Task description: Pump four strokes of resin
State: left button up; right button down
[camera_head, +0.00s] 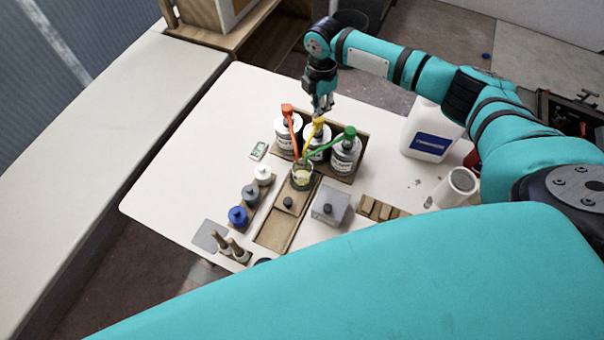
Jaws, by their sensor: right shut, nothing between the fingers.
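Three pump bottles stand in a wooden rack at the back of the white table: one with a red pump (289,122), one with a yellow pump (318,124) and one with a green pump (345,136). Their labels are too small to read, so I cannot tell which holds resin. A clear cup (303,176) with pale yellow contents stands in front, below the spouts. My right gripper (322,108) is shut and empty, pointing down just above or behind the yellow pump head; I cannot tell whether they touch. My left gripper is out of view.
Small pots with white, grey and blue lids (238,215) stand left of the cup. A grey box (330,205) and wooden blocks (382,210) lie to the right. A white jug (428,132) stands back right.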

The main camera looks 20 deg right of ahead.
aim_at(318, 119)
jog(key=shift+f, duration=0.2)
jog(key=shift+f+b, duration=1.15)
jog(key=shift+f, duration=1)
jog(key=shift+r+p, duration=2.35)
jog(key=shift+r, duration=0.05)
jog(key=shift+f, duration=0.15)
